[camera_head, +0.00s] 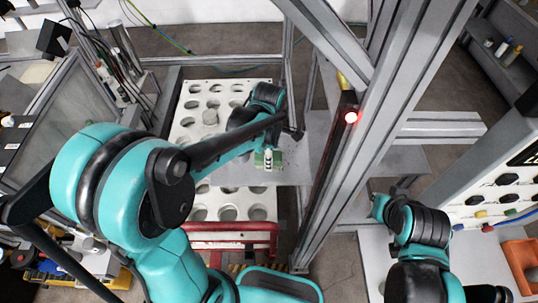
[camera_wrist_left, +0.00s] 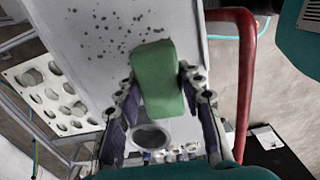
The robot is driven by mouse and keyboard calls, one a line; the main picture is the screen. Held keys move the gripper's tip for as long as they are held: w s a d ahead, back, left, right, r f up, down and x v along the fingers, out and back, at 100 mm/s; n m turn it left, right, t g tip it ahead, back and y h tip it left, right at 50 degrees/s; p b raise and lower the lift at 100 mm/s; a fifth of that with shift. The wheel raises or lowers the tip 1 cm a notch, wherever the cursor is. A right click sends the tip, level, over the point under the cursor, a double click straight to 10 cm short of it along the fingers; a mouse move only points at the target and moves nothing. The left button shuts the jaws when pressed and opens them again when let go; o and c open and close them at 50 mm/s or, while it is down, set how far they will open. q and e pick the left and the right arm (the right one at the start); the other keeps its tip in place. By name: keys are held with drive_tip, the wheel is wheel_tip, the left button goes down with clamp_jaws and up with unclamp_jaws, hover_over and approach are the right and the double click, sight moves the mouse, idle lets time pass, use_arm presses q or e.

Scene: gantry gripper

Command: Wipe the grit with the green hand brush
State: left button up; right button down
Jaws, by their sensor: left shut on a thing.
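The green hand brush (camera_wrist_left: 156,62) is between the two fingers of my left gripper (camera_wrist_left: 158,80) in the left wrist view. My left gripper is shut on it, over a light grey plate (camera_wrist_left: 194,45). Dark specks of grit (camera_wrist_left: 110,30) are scattered on the plate beyond and left of the brush. Whether the brush touches the plate is unclear. In the head view my left gripper (camera_head: 267,157) is over the plate (camera_head: 298,165), with only a bit of green showing; the grit cannot be made out there. My right gripper (camera_head: 379,206) is at the right, its fingers unclear.
A white tray with round holes (camera_head: 190,120) lies left of the plate and holds a few cylinders. A red frame (camera_head: 225,228) is at the front.

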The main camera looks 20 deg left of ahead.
use_arm(q)
drive_tip(key=shift+f+b, duration=0.8)
drive_tip(key=shift+f, duration=0.25)
idle(0.5)
drive_tip(key=shift+d, duration=0.1)
